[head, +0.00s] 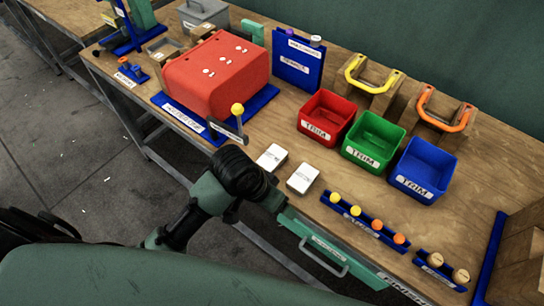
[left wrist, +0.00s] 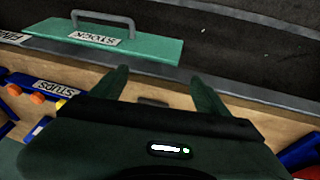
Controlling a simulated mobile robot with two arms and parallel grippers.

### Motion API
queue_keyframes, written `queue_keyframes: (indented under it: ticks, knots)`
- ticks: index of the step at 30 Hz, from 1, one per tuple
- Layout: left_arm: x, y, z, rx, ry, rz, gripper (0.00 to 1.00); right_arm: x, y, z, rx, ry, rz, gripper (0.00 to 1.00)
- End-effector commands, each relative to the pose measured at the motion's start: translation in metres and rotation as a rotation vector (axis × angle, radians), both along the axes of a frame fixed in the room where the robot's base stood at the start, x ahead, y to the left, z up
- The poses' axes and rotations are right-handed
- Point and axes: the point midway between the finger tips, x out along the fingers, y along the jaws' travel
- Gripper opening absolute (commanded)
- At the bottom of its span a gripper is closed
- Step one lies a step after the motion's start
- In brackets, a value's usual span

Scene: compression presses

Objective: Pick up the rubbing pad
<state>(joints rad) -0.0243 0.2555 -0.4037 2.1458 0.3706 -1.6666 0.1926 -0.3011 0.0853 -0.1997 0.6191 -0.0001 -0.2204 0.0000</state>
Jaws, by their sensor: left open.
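I cannot tell for certain which thing is the rubbing pad; no label that I can read names it. A small green block (head: 252,32) stands behind the red press. A yellow handle (head: 373,75) and an orange handle (head: 443,110) rest on wooden blocks at the back of the bench. My left gripper shows in the left wrist view (left wrist: 163,88), its two fingers apart and nothing between them. In the head view my left arm reaches to the bench's front edge, near two white cards (head: 272,157); its fingertips are hidden there. My right gripper is not in view.
A red press (head: 217,76) with a yellow-knobbed lever stands left. Red (head: 325,115), green (head: 373,141) and blue (head: 424,168) bins stand right of centre. A stud rack (head: 364,221) and the green stock drawer (head: 326,247) lie along the front. Bare wood lies mid-bench.

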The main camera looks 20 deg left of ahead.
Motion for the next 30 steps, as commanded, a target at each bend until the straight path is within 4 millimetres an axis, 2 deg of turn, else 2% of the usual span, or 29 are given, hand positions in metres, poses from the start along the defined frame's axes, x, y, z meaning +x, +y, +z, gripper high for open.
queue_keyframes:
  ticks: [3, 8, 12, 17, 22, 27, 30]
  knots:
    - [0.010, -0.007, 0.016, 0.007, 0.009, -0.043, 0.75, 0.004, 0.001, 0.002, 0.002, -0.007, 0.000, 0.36]
    - [0.029, -0.013, 0.025, 0.025, 0.038, -0.081, 0.75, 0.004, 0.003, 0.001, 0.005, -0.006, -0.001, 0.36]
    - [0.052, -0.012, 0.037, 0.064, 0.073, -0.105, 0.75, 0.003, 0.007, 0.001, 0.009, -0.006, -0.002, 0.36]
    - [0.086, 0.004, 0.062, 0.145, 0.132, -0.099, 0.75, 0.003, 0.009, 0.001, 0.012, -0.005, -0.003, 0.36]
    - [0.119, 0.034, 0.095, 0.232, 0.195, -0.037, 0.75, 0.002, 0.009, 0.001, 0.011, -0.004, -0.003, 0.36]
    - [0.132, 0.050, 0.115, 0.270, 0.228, 0.009, 0.75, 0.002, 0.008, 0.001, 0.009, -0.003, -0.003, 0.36]
    - [0.134, 0.054, 0.115, 0.277, 0.237, 0.019, 0.75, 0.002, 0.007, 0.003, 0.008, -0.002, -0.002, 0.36]
